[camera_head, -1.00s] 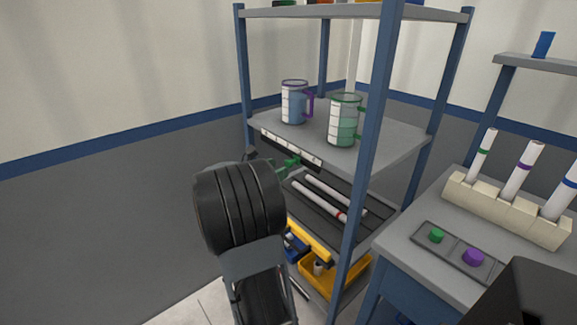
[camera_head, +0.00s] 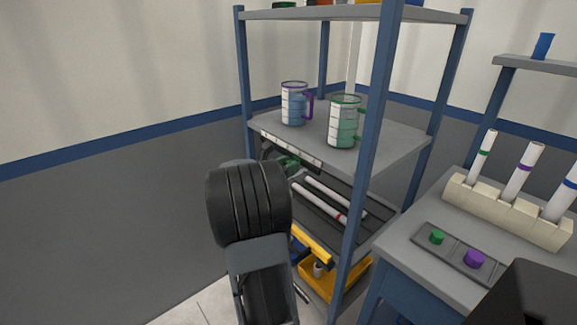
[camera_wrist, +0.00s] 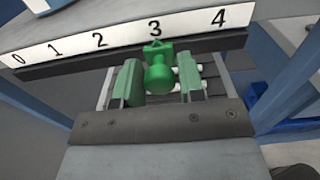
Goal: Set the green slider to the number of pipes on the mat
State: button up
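The green slider (camera_wrist: 159,74) is on a dark rail under a white number strip (camera_wrist: 137,35) marked 0 to 4. Its pointer sits at the 3. My gripper (camera_wrist: 158,86) is open, with one green finger on each side of the slider knob and small gaps showing between. In the head view my gripper (camera_head: 285,163) is at the front shelf edge, mostly hidden behind my dark wrist. The dark mat (camera_head: 365,212) lies on the shelf below. Two white pipes show on it: one plain (camera_head: 335,193), one with a red band (camera_head: 318,201). My arm may hide more of the mat.
A purple-rimmed jug (camera_head: 294,104) and a green-rimmed jug (camera_head: 343,121) stand on the shelf above the strip. A blue shelf post (camera_head: 369,150) rises at the right. A yellow bin (camera_head: 330,285) is below. A side table (camera_head: 395,245) holds a pipe rack (camera_head: 505,208) and two buttons.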

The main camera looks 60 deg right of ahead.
aim_at(286, 154)
grip_shut()
jog(key=shift+w, duration=0.1)
jog(key=w, duration=0.2)
jog(key=w+d+p, duration=0.2)
jog(key=w, duration=0.1)
jog(key=shift+w, duration=0.3)
jog(key=shift+o, duration=1.9)
grip_release()
jog(key=shift+a, duration=0.1)
jog(key=v, duration=1.3)
jog(key=shift+a+p, duration=0.3)
jog(key=shift+p, duration=0.1)
